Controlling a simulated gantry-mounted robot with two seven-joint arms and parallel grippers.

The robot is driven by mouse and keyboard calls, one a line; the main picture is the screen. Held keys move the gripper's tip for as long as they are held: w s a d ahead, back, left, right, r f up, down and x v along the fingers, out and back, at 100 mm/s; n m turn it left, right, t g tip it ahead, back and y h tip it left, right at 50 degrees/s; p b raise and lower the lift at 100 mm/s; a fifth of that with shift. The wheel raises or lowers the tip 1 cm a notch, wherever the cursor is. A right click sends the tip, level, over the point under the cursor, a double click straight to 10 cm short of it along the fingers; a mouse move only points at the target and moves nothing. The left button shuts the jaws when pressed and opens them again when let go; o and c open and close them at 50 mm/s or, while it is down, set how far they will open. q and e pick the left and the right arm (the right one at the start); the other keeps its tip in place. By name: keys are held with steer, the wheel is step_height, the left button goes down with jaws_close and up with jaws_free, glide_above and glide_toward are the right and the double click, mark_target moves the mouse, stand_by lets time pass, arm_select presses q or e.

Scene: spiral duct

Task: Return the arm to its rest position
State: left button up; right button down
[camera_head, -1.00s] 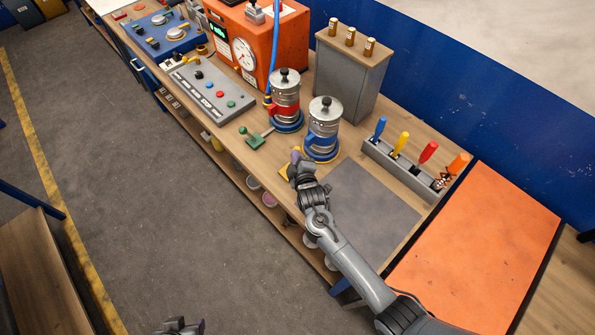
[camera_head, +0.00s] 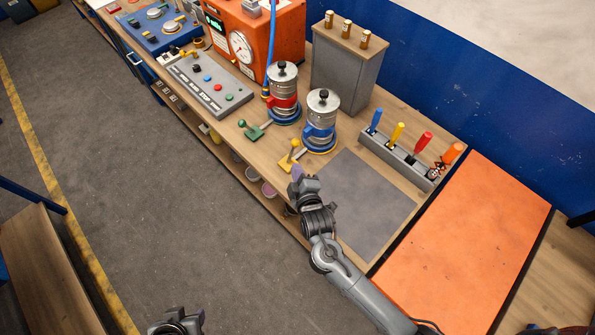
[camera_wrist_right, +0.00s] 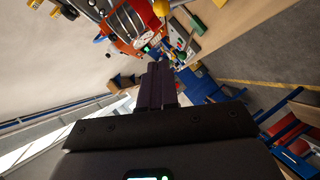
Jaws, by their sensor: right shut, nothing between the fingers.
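My right gripper (camera_head: 297,174) is in the head view at the front edge of the workbench, just in front of a small yellow lever (camera_head: 290,157). Its fingers are closed together with nothing between them. They also show closed in the right wrist view (camera_wrist_right: 158,85). My right arm reaches in from the bottom right, over the corner of the bench by the grey mat (camera_head: 365,205). My left gripper (camera_head: 178,322) shows only partly at the bottom edge, over the floor, and its fingers cannot be made out.
Two metal canisters stand behind the yellow lever, one with a blue band (camera_head: 321,122) and one with a red band (camera_head: 282,92). A tool rack (camera_head: 398,158) and an orange panel (camera_head: 470,235) lie right. A grey button panel (camera_head: 210,82) is left.

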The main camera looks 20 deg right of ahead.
stand_by(0.4)
steer(key=s+d+r+m+g+p, duration=0.2)
steer(key=s+r+m+g+p, duration=0.1)
steer(key=s, duration=0.6)
steer(key=s+d+r+m+g+y+p, duration=0.1)
steer(key=s+d+r+m+g+p, duration=0.1)
steer(key=s, duration=0.7)
steer(key=s+d+r+m+g+p, duration=0.2)
steer(key=s+r+m+g+p, duration=0.2)
steer(key=s, duration=0.5)
steer(key=shift+s+d+r+g+y, duration=0.25)
steer(key=shift+r+g+y, duration=0.15)
steer(key=shift+r+g, duration=0.6)
